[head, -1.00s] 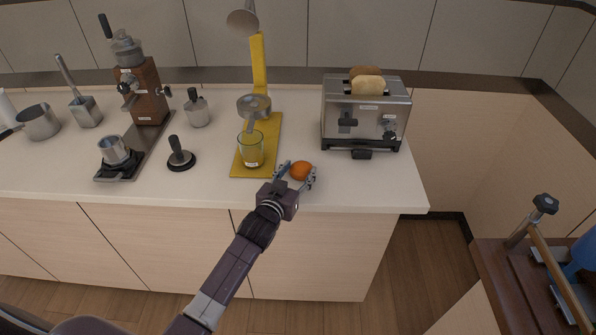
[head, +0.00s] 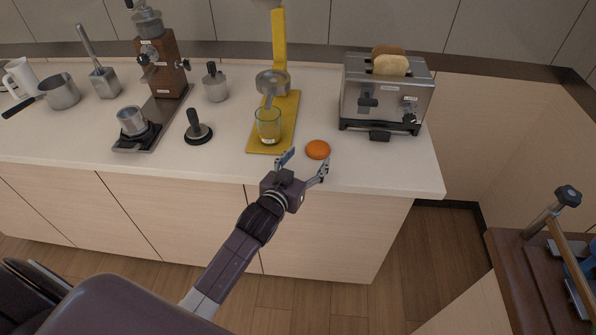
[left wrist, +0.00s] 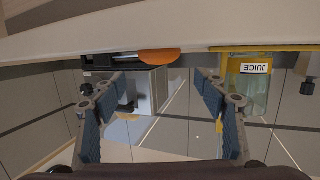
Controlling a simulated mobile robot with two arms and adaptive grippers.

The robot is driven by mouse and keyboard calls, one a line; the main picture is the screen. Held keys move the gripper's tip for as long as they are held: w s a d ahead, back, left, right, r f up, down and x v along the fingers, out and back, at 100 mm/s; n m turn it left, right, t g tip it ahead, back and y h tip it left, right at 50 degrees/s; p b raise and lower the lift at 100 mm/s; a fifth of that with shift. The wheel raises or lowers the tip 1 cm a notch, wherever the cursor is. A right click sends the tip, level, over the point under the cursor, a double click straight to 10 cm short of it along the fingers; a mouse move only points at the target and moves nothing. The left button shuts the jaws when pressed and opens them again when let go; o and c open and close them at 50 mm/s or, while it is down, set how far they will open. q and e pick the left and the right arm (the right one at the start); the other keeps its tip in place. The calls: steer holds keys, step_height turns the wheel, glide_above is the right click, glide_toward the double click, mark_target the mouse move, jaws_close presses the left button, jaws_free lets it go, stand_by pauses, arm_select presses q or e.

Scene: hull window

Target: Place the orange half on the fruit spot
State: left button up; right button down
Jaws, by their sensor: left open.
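The orange half (head: 317,149) lies on the white counter (head: 225,155) near its front edge, between the yellow juicer press and the toaster, dome side up. My left gripper (head: 304,162) is open and empty just in front of it, its fingers spread and apart from the fruit. In the left wrist view, which appears upside down, the orange half (left wrist: 160,56) shows beyond the open fingertips, against the counter. No separate marking for the fruit spot can be made out. My right gripper is not in view.
A glass labelled JUICE (head: 268,128) stands on the yellow press base (head: 286,122), left of the orange half. The toaster (head: 385,98) with bread stands behind to the right. A tamper (head: 197,128) and coffee gear are further left. The counter's front right is clear.

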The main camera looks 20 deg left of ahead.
arm_select(q)
steer(key=s, duration=0.3)
steer(key=s+r, duration=0.1)
steer(key=s, duration=0.2)
steer(key=shift+s+a+r+b, duration=0.1)
steer(key=shift+s+a+b, duration=0.05)
steer(key=shift+b, duration=0.15)
